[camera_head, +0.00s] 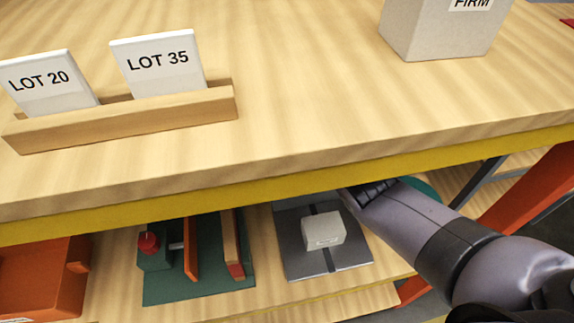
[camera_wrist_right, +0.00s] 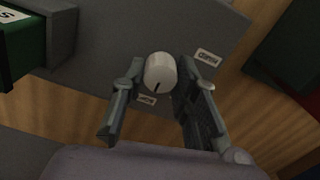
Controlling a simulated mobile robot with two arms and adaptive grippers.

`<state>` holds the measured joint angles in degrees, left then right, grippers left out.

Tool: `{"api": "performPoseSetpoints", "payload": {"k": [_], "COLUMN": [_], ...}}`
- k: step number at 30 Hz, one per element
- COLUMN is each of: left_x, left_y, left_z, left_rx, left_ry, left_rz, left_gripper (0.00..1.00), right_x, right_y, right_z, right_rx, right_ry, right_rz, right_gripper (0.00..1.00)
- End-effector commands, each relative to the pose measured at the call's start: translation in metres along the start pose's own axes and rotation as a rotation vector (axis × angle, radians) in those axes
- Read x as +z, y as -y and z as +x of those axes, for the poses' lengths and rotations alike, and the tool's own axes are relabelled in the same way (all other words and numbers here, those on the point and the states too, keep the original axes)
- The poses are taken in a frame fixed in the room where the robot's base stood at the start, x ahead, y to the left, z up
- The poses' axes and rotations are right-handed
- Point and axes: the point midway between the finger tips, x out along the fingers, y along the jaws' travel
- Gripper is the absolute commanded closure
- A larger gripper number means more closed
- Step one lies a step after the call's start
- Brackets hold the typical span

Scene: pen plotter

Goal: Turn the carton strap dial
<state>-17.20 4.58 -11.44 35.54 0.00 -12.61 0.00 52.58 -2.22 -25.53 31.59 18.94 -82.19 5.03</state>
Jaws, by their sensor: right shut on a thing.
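The dial (camera_wrist_right: 160,72) is a round white knob with a dark pointer line, on a grey panel (camera_wrist_right: 100,70) in the right wrist view. Two small white labels sit near it, one at its upper right (camera_wrist_right: 207,58) and one below it (camera_wrist_right: 147,99); their words are too blurred to read surely. My right gripper (camera_wrist_right: 159,84) has a finger on each side of the dial and is shut on it. In the head view my right arm reaches under the tabletop, its gripper (camera_head: 366,192) partly hidden by the table edge, and the dial is hidden. My left gripper is not in view.
The tabletop (camera_head: 290,90) overhangs the lower shelf (camera_head: 115,270). On the shelf stand a grey plate (camera_head: 295,262) with a pale carton (camera_head: 323,231), a green fixture (camera_head: 200,285) and an orange box (camera_head: 45,270). A card holder (camera_head: 130,122) and a FIRM box (camera_head: 430,35) stand on top.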

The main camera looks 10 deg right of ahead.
Motion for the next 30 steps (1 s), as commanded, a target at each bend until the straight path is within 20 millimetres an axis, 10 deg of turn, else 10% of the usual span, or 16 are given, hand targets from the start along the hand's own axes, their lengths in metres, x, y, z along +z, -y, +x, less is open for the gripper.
{"api": "performPoseSetpoints", "payload": {"k": [6, 7, 15, 30], "left_x": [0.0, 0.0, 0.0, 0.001], "left_y": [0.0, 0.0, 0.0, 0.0], "left_z": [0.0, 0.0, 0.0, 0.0], "left_rx": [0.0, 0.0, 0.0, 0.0], "left_ry": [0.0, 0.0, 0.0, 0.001], "left_rz": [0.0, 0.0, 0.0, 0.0], "left_gripper": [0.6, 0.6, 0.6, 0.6], "right_x": [-0.002, -0.002, -0.001, -0.001], "right_y": [0.0, 0.0, 0.0, 0.0], "right_z": [-0.002, -0.002, -0.001, -0.012], "right_rx": [0.0, 0.0, 0.0, 0.0], "right_ry": [-0.005, -0.005, -0.002, -0.003], "right_rz": [0.0, 0.0, 0.0, 0.0], "right_gripper": [1.0, 0.71, 0.53, 0.52]}}
